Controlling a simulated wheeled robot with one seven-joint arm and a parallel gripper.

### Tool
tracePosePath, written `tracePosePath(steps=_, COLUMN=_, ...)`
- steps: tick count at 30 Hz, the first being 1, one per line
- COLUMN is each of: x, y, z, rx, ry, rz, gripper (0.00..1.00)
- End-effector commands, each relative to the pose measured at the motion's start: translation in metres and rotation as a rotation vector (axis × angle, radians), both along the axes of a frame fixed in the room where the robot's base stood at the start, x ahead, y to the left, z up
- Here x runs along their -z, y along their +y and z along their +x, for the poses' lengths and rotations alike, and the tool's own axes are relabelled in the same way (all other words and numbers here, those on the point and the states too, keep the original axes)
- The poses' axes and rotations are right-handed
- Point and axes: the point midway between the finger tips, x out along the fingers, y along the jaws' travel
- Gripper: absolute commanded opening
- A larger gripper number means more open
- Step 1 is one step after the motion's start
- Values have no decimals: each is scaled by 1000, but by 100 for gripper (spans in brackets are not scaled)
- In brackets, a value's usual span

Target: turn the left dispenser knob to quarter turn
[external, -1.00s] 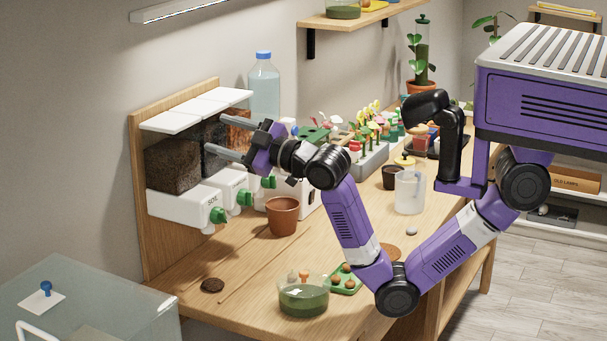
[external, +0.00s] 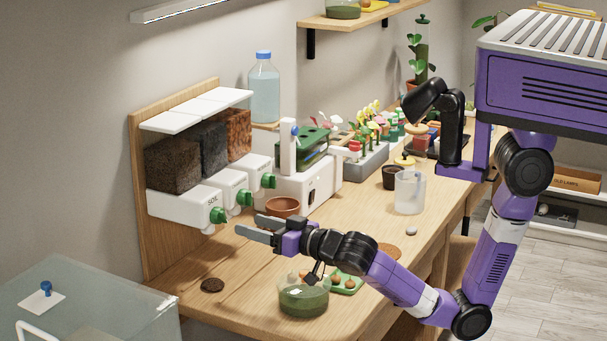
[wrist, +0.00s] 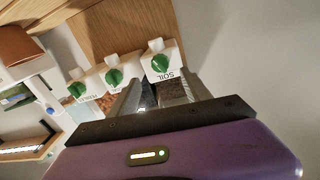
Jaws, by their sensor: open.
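The left dispenser (external: 180,210) is a white box labelled SOIL under a clear bin of dark brown soil. Its green knob (external: 219,215) sits on the front; how far it is turned is hard to tell. The same knob shows in the wrist view (wrist: 161,64), above the gap between my fingers, with the SOIL label upside down. My gripper (external: 247,224) is open and empty. It is in front of the left knob, a little to its right and lower in the picture, pointing toward it with a gap between. Its fingers also show in the wrist view (wrist: 160,88).
Two more dispensers with green knobs (external: 244,197) (external: 268,181) stand to the right. A terracotta pot (external: 283,207) is behind my gripper. A glass bowl of green liquid (external: 303,297) is below my wrist. The bench at front left is clear except for a dark disc (external: 212,285).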

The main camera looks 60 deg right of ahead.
Motion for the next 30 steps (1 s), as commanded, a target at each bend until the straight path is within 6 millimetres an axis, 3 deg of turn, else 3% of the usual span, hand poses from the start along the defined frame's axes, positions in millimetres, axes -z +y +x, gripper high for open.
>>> tracePosePath(steps=5, x=-2, y=-1, z=10, rx=0, ry=-3, rz=31, gripper=56)
tracePosePath(steps=18, x=-1, y=-5, z=70, rx=-1, ry=-1, rz=30, gripper=56)
tracePosePath(steps=30, x=0, y=-5, z=78, rx=-2, ry=-1, rz=30, gripper=56)
